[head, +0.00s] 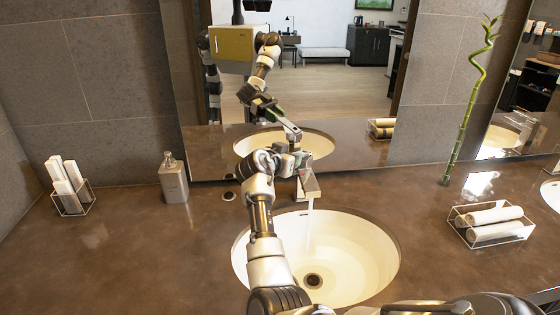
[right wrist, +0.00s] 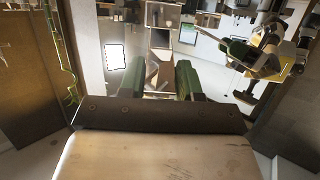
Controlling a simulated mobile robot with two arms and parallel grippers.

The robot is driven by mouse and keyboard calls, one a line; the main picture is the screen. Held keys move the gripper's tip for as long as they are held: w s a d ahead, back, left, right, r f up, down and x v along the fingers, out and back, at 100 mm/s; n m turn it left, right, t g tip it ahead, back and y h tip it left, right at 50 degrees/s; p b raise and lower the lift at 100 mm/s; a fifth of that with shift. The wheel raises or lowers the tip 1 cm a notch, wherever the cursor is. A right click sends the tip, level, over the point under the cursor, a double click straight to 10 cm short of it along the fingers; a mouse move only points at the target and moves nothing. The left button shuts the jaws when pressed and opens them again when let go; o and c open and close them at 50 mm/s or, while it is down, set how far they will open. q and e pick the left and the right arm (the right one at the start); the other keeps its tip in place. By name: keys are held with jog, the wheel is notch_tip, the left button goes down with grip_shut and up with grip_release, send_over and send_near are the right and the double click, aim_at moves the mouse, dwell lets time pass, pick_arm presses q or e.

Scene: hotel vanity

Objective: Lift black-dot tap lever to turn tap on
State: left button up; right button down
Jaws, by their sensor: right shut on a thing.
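The tap (head: 310,184) stands at the back rim of the round white sink (head: 375,265). A thin stream of water (head: 309,222) runs from its spout into the basin. My right gripper (head: 292,163) is at the top of the tap, shut on the tap lever. The lever is mostly hidden by the gripper, and its black dot cannot be made out. In the right wrist view the green fingers (right wrist: 161,80) stand apart, with the mirror beyond them. My left gripper is not in view.
A soap bottle (head: 173,182) and a wire holder with rolled towels (head: 68,188) stand to the left. Another towel holder (head: 490,224) and a bamboo stalk (head: 463,120) are to the right. The mirror (head: 330,95) behind reflects my arm and the sink.

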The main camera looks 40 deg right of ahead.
jog(key=shift+d+r+y+p, duration=0.3)
jog(key=shift+r+y+p, duration=0.35)
jog(key=shift+r, duration=0.1)
jog(key=c, duration=0.8)
grip_release()
jog(key=shift+w+f, duration=0.1)
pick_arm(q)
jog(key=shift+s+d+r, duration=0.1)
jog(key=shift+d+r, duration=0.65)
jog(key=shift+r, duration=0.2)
pick_arm(e)
jog(key=shift+o, duration=0.2)
jog(key=shift+a, duration=0.45)
pick_arm(q)
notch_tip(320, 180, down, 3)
jog(key=b, duration=0.2)
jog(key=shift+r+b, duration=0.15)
jog(key=shift+b, duration=0.25)
pick_arm(e)
jog(key=v, duration=1)
